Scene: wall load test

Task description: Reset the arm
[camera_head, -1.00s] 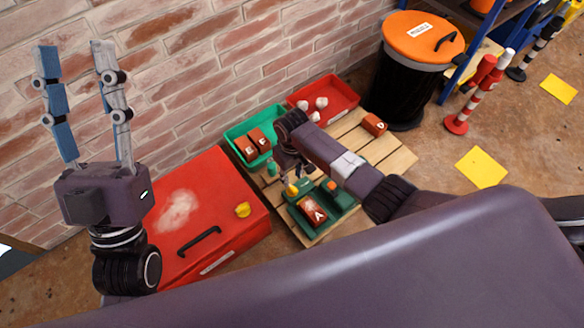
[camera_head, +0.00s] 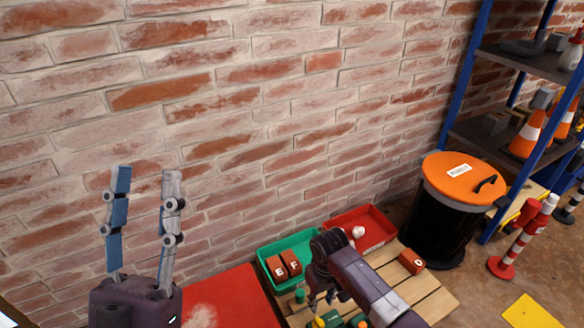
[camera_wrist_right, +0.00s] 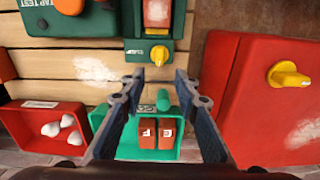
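My left gripper (camera_head: 146,170) stands upright at the left in the head view, in front of the brick wall. Its two fingers are apart with nothing between them. My right gripper (camera_head: 325,302) points down over the wooden pallet (camera_head: 430,293), near the green tray (camera_head: 265,251). In the right wrist view its fingertips (camera_wrist_right: 158,82) are spread apart. A small green cylinder (camera_wrist_right: 163,100) shows between the fingers, apart from both. Beyond the tips is a green fixture with a yellow knob (camera_wrist_right: 159,56).
The green tray holds two brown blocks (camera_head: 283,266), marked E and F. A red tray (camera_head: 376,231) with white lumps is beside it. Block D (camera_head: 411,261) lies on the pallet. A red case (camera_head: 240,290), an orange-lidded black bin (camera_head: 440,225) and a shelf (camera_head: 525,62) stand around.

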